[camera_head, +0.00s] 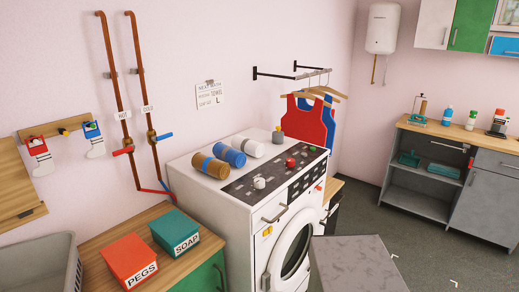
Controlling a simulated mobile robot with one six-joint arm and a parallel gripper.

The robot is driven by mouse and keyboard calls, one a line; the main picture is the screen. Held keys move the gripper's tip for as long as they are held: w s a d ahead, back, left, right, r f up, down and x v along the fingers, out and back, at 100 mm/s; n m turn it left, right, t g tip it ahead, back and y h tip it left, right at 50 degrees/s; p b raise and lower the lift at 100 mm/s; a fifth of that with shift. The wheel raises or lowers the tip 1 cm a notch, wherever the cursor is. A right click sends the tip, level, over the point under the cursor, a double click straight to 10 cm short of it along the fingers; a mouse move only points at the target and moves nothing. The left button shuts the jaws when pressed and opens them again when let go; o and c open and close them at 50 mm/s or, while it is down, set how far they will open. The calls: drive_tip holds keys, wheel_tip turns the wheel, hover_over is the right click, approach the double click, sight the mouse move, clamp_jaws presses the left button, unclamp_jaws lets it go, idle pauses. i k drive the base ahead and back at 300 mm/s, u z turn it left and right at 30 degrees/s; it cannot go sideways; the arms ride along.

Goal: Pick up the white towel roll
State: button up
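The white towel roll (248,147) lies on its side on top of the white washing machine (243,222), toward the back. It is the rightmost of three rolls in a slanting row. My gripper is not in view.
Knobs on the control panel (275,174) stick up in front. Red and blue aprons (303,122) hang behind on the right. PEGS (130,257) and SOAP (175,228) boxes sit on the left counter. Grey floor is open at right.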

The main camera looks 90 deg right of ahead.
sight(254, 148)
drive_tip(key=u, duration=0.65)
drive_tip(key=k, duration=0.25)
drive_tip(key=z, duration=2.7)
drive_tip(key=k, duration=0.25)
drive_tip(key=z, duration=2.25)
